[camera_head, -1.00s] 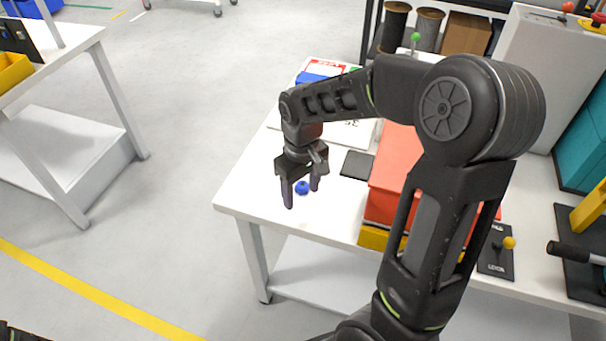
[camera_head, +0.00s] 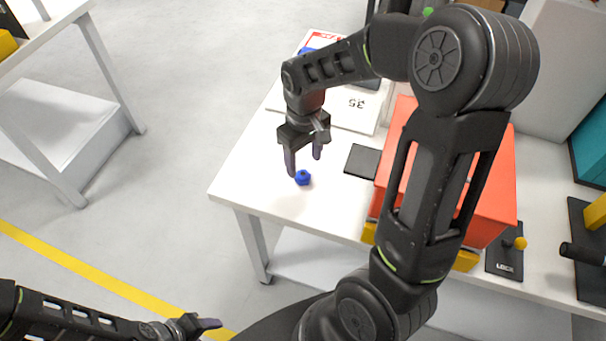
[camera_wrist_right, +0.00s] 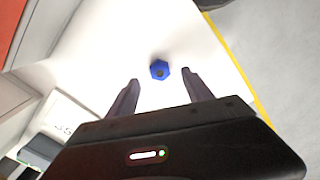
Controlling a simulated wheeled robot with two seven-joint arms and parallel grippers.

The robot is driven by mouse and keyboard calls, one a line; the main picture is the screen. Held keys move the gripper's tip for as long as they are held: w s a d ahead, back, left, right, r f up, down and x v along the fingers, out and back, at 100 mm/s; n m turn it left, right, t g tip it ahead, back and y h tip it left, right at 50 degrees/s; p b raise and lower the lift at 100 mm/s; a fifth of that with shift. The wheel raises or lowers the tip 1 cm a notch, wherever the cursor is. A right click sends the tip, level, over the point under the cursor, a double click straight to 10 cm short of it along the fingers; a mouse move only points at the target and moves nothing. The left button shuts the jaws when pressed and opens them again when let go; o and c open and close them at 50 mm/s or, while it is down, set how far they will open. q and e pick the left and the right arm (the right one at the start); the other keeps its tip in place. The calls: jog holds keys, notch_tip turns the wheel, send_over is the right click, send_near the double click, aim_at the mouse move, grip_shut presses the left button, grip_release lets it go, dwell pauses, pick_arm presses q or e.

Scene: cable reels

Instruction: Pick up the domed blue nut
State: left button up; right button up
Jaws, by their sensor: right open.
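The blue nut (camera_head: 303,178) lies on the white table near its left front corner. In the right wrist view the nut (camera_wrist_right: 159,69) shows a hexagonal outline with a dark spot in its middle. It lies just beyond the fingertips, roughly between their lines. My right gripper (camera_head: 304,166) is open and empty, pointing down above and slightly behind the nut; its fingers (camera_wrist_right: 161,78) are spread apart in the wrist view. My left gripper (camera_head: 208,325) is at the bottom left, away from the table; its jaw opening is unclear.
The white table (camera_head: 252,178) is bare around the nut. A dark flat pad (camera_head: 362,161) and a red box (camera_head: 490,185) stand to the right. A white board marked 35 (camera_head: 345,108) lies behind. A black plate with a yellow knob (camera_head: 506,262) is at the right.

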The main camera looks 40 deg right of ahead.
aim_at(305, 175)
jog(key=shift+f, duration=0.25)
jog(key=shift+f+p, duration=0.5)
jog(key=shift+f, duration=2.15)
grip_shut()
